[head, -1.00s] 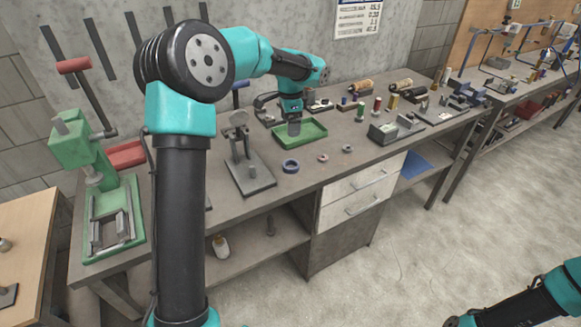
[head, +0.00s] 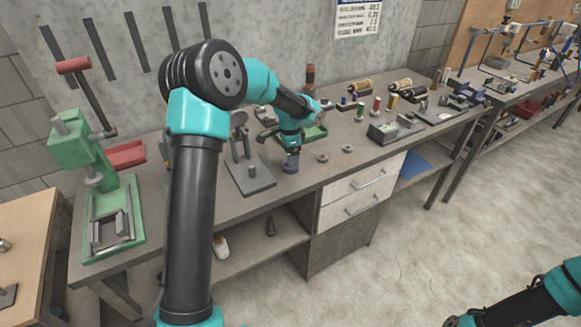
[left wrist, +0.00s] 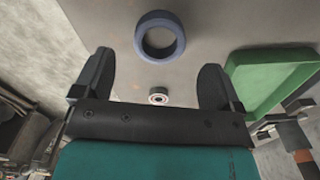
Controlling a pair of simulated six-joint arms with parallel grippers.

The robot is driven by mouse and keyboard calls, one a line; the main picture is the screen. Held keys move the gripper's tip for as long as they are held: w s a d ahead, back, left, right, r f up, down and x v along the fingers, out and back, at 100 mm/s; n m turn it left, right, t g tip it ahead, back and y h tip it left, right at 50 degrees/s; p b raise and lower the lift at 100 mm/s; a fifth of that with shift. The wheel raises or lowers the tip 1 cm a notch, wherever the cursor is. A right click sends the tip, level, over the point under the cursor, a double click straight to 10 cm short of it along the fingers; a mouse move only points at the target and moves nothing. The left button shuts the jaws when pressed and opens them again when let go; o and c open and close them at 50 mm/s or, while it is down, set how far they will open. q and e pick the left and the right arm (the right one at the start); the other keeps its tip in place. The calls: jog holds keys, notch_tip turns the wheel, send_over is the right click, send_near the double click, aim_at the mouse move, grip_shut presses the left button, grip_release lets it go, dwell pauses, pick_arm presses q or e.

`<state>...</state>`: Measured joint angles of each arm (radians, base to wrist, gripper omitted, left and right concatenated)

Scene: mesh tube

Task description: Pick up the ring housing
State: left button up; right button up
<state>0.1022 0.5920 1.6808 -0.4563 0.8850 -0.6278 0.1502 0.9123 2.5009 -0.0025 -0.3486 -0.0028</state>
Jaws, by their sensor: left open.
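The ring housing is most likely the thick blue ring (left wrist: 160,17), lying flat on the grey bench in the left wrist view. It sits just beyond and between my left fingertips, and none of it is seen gripped. In the head view my left gripper (head: 291,168) is low over the bench front and hides most or all of the ring. My left gripper (left wrist: 155,68) shows two dark fingers spread apart, with nothing between them at the tips. My right gripper (head: 452,321) is at the bottom edge, cut off and too small to read.
A green tray (left wrist: 272,82) lies beside the right finger in the wrist view. Small rings (head: 322,158) and (head: 347,149) lie right of my left gripper. A grey stand (head: 250,178) is close on its left. A green press (head: 85,150) stands further left.

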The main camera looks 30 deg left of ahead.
pick_arm(q)
jog(key=shift+f, duration=2.55)
jog(key=c, duration=1.2)
